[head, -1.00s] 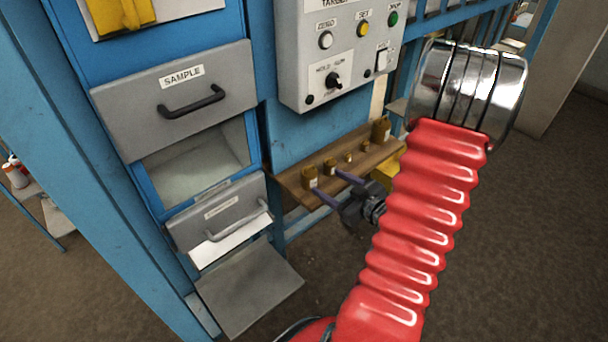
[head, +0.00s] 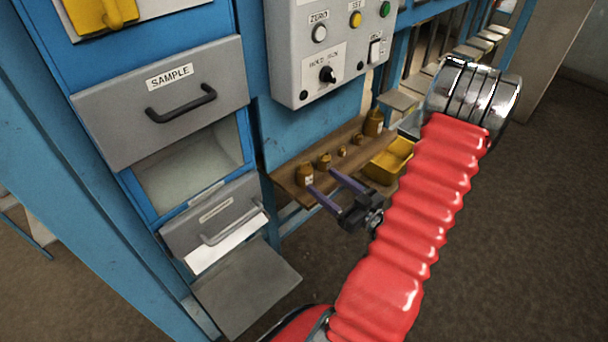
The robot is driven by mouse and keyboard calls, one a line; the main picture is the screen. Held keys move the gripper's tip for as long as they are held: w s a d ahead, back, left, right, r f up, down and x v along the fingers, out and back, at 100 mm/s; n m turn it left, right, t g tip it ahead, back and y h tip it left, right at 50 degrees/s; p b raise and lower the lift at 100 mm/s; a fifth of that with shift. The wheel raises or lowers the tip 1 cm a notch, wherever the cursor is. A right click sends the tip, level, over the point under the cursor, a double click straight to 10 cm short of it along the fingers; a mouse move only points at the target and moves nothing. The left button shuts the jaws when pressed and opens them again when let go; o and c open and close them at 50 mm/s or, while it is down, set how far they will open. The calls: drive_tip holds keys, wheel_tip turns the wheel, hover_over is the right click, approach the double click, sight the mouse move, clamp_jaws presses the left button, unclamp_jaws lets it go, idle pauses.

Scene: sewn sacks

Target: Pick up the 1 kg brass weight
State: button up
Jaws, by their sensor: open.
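Several brass weights stand upright in a row on a brown wooden shelf (head: 285,180). The largest brass weight (head: 374,123) is at the far right end. A medium one with a pale label (head: 305,174) is at the near left end, with a smaller one (head: 324,162) beside it and smaller ones between. The markings are too small to read, so I cannot tell which is 1 kg. My gripper (head: 321,179) is open, its two purple fingers pointing at the left end of the row. One fingertip is near the left weight; I cannot tell whether they touch. Nothing is held.
A grey control box (head: 330,50) hangs above the shelf. A yellow bin (head: 388,158) is right of the shelf. Left stand a SAMPLE drawer (head: 160,100), an open compartment and a lower drawer (head: 212,218) with a flat grey plate (head: 245,288) below. Blue frame posts surround these.

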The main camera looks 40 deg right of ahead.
sight(299, 165)
drive_tip(key=shift+w, duration=3.7)
drive_tip(key=shift+w+a, duration=0.15)
drive_tip(key=shift+w, duration=1.2)
drive_tip(key=shift+w+a, duration=0.1)
drive_tip(key=shift+w, duration=1.2)
drive_tip(key=shift+c, duration=0.2)
clamp_jaws()
